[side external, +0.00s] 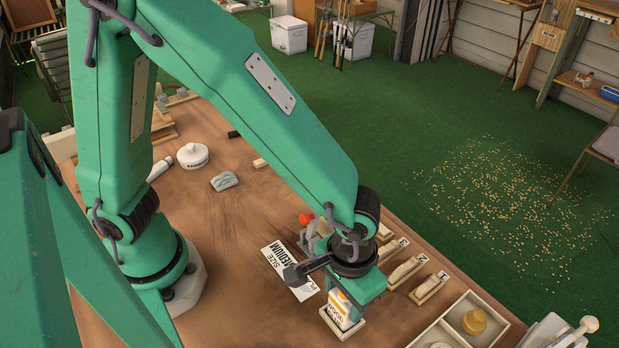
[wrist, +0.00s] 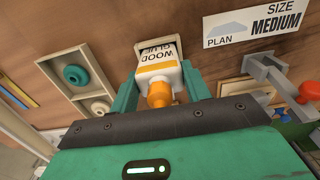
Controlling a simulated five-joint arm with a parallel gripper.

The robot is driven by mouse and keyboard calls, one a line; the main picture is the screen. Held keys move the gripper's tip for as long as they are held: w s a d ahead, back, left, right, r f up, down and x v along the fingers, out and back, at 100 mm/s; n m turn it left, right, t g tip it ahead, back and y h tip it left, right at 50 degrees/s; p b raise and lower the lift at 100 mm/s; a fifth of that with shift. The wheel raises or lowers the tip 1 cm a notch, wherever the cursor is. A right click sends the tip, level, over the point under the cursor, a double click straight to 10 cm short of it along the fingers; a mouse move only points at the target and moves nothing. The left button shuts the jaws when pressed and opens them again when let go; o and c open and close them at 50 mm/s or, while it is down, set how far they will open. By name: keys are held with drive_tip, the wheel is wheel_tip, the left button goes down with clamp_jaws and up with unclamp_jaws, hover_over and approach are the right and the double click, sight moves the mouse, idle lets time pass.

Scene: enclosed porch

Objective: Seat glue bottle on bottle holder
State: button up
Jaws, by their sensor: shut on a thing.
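The glue bottle (side external: 342,308) is white with an orange cap and a "WOOD GLUE" label. In the wrist view the bottle (wrist: 156,72) is between the jaws of my gripper (wrist: 160,88), cap toward the camera. My gripper (side external: 350,302) points down and is shut on the bottle in the side view. A pale, low, square-edged piece, apparently the bottle holder (side external: 341,331), shows around the foot of the bottle; its edge also shows behind the bottle in the wrist view (wrist: 175,42). The bottle looks about upright. I cannot tell whether its base rests in the holder.
A divided tray (side external: 440,327) with round pieces stands to the right. Several small wooden blocks (side external: 405,271) lie along the table edge. A "SIZE MEDIUM" plan card (side external: 288,272) lies left of my gripper, near a grey clamp-like tool (wrist: 272,72). The middle table is mostly clear.

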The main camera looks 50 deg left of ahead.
drive_tip(key=o, duration=1.7)
drive_tip(key=shift+o, duration=0.2)
drive_tip(key=shift+r, duration=0.1)
drive_tip(key=shift+r, duration=3.35)
drive_tip(key=shift+r, duration=0.1)
drive_tip(key=shift+r, duration=3.8)
